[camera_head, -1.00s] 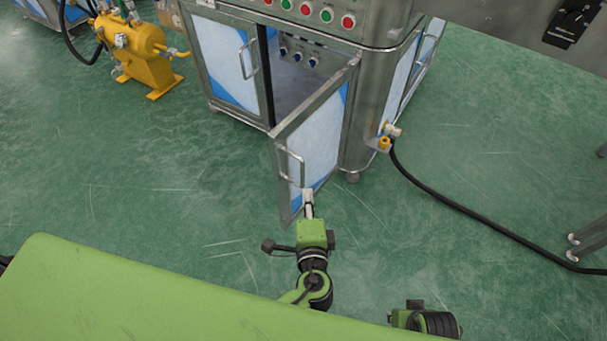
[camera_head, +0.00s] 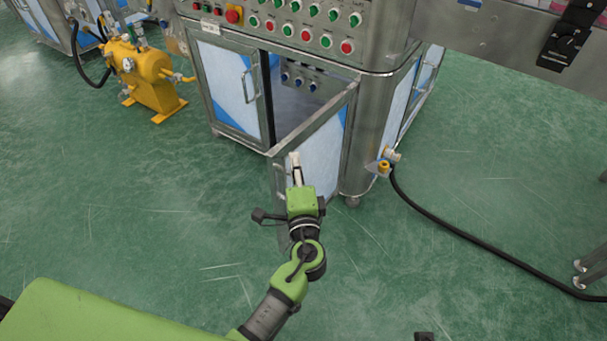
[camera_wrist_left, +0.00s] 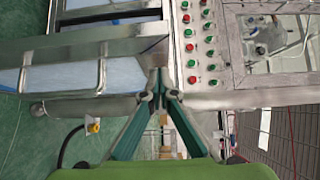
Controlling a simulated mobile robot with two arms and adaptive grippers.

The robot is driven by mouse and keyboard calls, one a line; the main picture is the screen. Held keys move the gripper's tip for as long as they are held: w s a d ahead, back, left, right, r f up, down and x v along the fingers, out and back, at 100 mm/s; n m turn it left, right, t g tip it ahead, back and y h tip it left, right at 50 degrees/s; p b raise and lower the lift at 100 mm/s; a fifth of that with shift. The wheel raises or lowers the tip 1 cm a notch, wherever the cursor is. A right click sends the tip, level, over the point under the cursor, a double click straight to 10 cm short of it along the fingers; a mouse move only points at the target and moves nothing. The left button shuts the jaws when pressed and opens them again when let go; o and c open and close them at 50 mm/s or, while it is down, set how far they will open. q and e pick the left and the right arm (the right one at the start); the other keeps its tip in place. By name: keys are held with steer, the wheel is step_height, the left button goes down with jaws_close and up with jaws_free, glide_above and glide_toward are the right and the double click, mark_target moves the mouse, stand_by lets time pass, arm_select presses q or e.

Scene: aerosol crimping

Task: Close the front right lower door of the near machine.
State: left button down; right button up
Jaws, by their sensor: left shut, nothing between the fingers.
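The front right lower door (camera_head: 322,150) of the near machine stands open, swung out towards me from its right-hand edge. It has a steel frame and a white and blue panel. The dark compartment (camera_head: 300,98) behind it shows. My left gripper (camera_head: 294,157) is shut and empty, at the free-edge side of the door, overlapping its upper part. In the left wrist view the shut fingertips (camera_wrist_left: 158,76) point at the machine's steel body. My right gripper is not in view.
The front left lower door (camera_head: 228,88) is closed. Red and green buttons (camera_head: 305,33) line the panel above. A yellow tank (camera_head: 152,80) stands at left. A black hose (camera_head: 460,232) runs over the floor at right. The green floor left of the door is clear.

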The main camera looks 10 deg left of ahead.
arm_select(q)
steer(key=shift+w+a, duration=0.4)
steer(key=shift+a, duration=0.4)
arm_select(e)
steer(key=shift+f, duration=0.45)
arm_select(q)
steer(key=shift+a, duration=0.1)
